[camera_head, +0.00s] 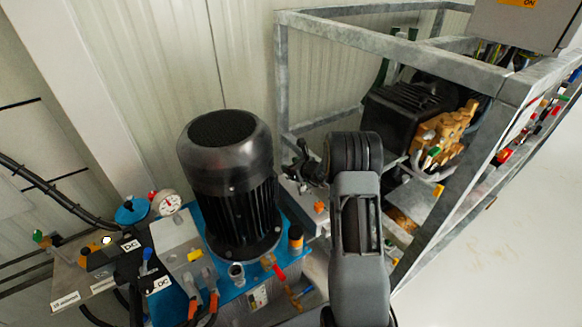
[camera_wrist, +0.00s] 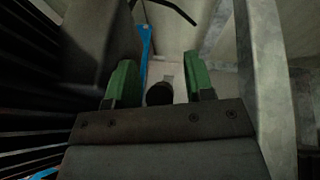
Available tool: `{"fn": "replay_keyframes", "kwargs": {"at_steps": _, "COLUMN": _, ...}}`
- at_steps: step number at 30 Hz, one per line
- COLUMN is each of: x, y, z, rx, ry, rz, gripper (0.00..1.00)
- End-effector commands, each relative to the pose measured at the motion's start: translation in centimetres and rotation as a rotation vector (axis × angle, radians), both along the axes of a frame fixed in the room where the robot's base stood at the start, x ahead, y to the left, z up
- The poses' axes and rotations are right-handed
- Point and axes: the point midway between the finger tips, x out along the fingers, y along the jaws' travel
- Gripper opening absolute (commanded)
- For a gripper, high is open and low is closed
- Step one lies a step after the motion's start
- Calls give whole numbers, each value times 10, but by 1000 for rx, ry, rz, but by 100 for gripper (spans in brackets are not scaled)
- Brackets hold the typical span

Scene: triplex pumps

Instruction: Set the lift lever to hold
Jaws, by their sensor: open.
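No lever is marked as the lift lever. Candidate handles are a blue-tipped one (camera_head: 147,254) near the DC labels and a red one (camera_head: 279,271) below the motor.
The black motor (camera_head: 228,180) stands close left of my gripper. A galvanised frame (camera_head: 283,80) rises behind and to the right, around an ochre pump (camera_head: 446,132). A pressure gauge (camera_head: 168,203) sits left of the motor. The pale floor (camera_head: 500,245) at right is clear.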

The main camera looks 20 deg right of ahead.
Motion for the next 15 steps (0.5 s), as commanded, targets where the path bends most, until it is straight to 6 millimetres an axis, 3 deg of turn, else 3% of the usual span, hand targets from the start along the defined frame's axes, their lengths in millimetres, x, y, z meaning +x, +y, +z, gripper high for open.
{"fn": "replay_keyframes", "kwargs": {"at_steps": 6, "x": 0, "y": 0, "z": 0, "rx": 0, "ry": 0, "rz": 0, "gripper": 48}}
{"fn": "replay_keyframes", "kwargs": {"at_steps": 15, "x": 0, "y": 0, "z": 0, "rx": 0, "ry": -1, "rz": 0, "gripper": 19}}
